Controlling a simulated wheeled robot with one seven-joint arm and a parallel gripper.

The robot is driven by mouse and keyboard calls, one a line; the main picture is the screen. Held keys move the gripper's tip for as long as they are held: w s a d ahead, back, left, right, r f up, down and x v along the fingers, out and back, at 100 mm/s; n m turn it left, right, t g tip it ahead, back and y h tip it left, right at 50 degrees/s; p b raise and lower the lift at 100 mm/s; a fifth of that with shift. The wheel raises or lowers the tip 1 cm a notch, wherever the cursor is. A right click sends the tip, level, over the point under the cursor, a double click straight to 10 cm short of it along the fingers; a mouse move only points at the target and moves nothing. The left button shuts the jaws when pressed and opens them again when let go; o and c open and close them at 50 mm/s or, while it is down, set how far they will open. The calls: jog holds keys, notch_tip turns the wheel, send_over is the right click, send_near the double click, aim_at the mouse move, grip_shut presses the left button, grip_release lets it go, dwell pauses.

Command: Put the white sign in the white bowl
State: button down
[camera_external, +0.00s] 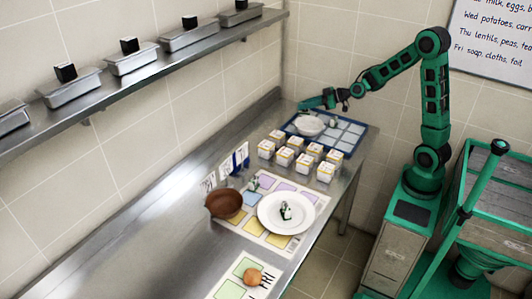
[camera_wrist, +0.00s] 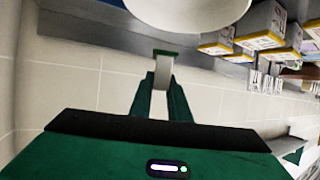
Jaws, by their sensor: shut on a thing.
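My gripper (camera_external: 318,103) is at the far end of the counter, close above the white bowl (camera_external: 309,125), which stands on a blue tray. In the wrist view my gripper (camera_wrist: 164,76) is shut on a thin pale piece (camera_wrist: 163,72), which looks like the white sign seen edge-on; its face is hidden. The bowl also shows at the top of the wrist view (camera_wrist: 188,10), apart from the fingertips. In the external view the held piece is too small to make out.
The blue tray (camera_external: 350,148) has several pale compartments. Several small white tubs (camera_external: 284,157) stand in front of it. Nearer are upright signs (camera_external: 228,165), a brown bowl (camera_external: 224,204) and a white plate (camera_external: 271,214) bearing a small item. A shelf (camera_external: 190,55) runs along the wall.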

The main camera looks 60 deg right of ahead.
aim_at(304, 112)
jog(key=shift+f, duration=2)
jog(key=shift+f, duration=0.5)
jog(key=c, duration=1.7)
grip_release()
jog(key=shift+o, duration=0.2)
jog(key=shift+r, duration=0.5)
jog(key=v, duration=1.2)
jog(key=shift+r, duration=0.15)
